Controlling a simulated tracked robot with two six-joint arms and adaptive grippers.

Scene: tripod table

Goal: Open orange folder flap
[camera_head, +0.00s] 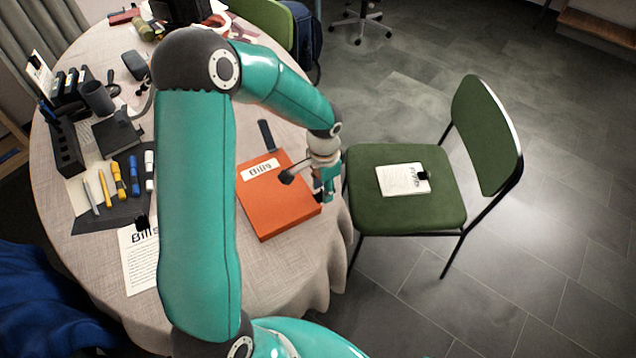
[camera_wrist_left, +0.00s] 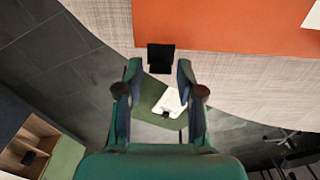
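The orange folder (camera_head: 275,215) lies closed near the right edge of the round table, with a white "Bills" label on top. It also fills the top of the left wrist view (camera_wrist_left: 225,25). A small black tab (camera_wrist_left: 160,56) sticks out from the folder's edge there. My left gripper (camera_head: 327,193) is at the folder's right edge, by the table's rim. In the left wrist view its two fingers (camera_wrist_left: 155,70) are apart, with the tab seen between their tips. I cannot tell whether they touch it. My right gripper is not in view.
A green chair (camera_head: 375,210) with a clipped white paper (camera_head: 402,179) on its seat stands right of the table. A "Bills" sheet (camera_head: 140,265), markers (camera_head: 119,180) and black organizers (camera_head: 66,145) lie on the left. My left arm hides the table's middle.

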